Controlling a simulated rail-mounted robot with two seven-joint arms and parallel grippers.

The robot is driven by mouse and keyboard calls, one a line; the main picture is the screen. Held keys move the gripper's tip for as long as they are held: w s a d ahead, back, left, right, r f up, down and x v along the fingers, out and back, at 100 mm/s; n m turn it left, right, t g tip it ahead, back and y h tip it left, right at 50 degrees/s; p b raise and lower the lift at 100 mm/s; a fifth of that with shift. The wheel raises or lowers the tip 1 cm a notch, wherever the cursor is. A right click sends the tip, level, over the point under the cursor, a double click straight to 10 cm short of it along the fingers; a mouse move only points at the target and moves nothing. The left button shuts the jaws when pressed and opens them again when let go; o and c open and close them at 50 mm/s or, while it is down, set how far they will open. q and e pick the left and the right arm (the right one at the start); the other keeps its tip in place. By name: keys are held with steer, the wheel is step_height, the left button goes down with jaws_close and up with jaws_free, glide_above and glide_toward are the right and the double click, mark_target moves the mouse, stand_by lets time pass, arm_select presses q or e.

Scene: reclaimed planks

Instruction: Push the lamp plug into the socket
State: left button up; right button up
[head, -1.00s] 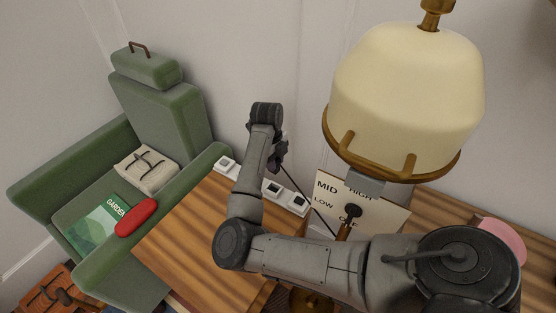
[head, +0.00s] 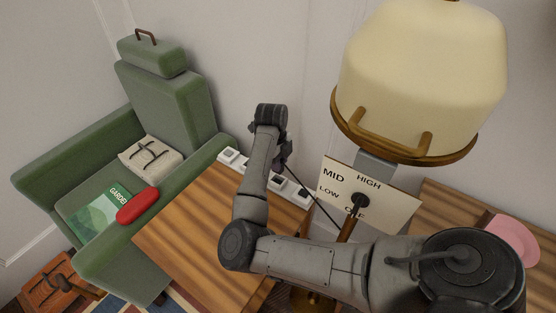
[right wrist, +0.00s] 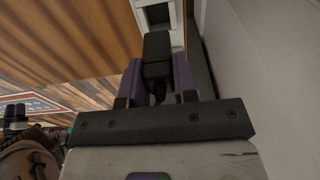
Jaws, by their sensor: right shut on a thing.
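My right gripper (head: 282,157) is above the white socket strip (head: 304,198) at the back edge of the wooden table. In the right wrist view its purple-grey fingers (right wrist: 157,82) are shut on the black plug (right wrist: 157,52). A white-framed dark socket (right wrist: 177,9) lies just beyond the plug's front end. I cannot tell whether the plug touches it. In the head view my arm hides the plug and part of the strip. A thin dark cord (head: 316,197) runs from the gripper toward the lamp (head: 425,75), which has a cream shade and brass ring.
A dial card (head: 395,204) marked MID, HIGH, LOW and OFF stands under the lamp shade. A green armchair (head: 165,105) holding a book, red case and tied bundle is left of the wooden table (head: 190,235). A pink round thing (head: 514,240) lies at right.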

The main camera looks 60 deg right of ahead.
steer(key=shift+f+b, duration=0.8)
steer(key=shift+f, duration=0.5)
steer(key=shift+f+b, duration=0.5)
steer(key=shift+f, duration=0.9)
steer(key=shift+f+b, duration=0.35)
steer(key=shift+f, duration=0.25)
steer(key=o, duration=1)
